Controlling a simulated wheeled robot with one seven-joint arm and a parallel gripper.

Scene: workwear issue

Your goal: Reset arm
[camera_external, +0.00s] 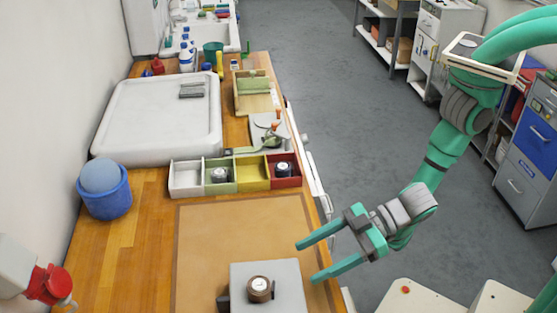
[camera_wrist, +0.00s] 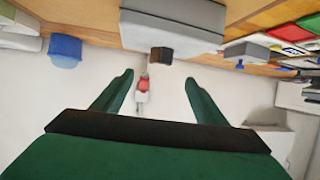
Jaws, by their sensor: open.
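My gripper (camera_external: 307,261) is open and empty, its two green fingers spread over the front right part of the workbench, pointing left. The fingers also show in the wrist view (camera_wrist: 160,78), with nothing between them held. A grey block (camera_external: 289,277) stands on the tan mat just left of and below the fingertips. A brown round piece with a white face (camera_external: 260,289) sits on top of the block. The block also shows in the wrist view (camera_wrist: 172,20), at the top, with a dark brown piece (camera_wrist: 161,56) beside it.
A tray (camera_external: 187,180) with white, green, yellow and red compartments holds dark round pieces in green and red. A red-ended device (camera_external: 48,284) is front left. Open floor (camera_external: 350,130) lies right.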

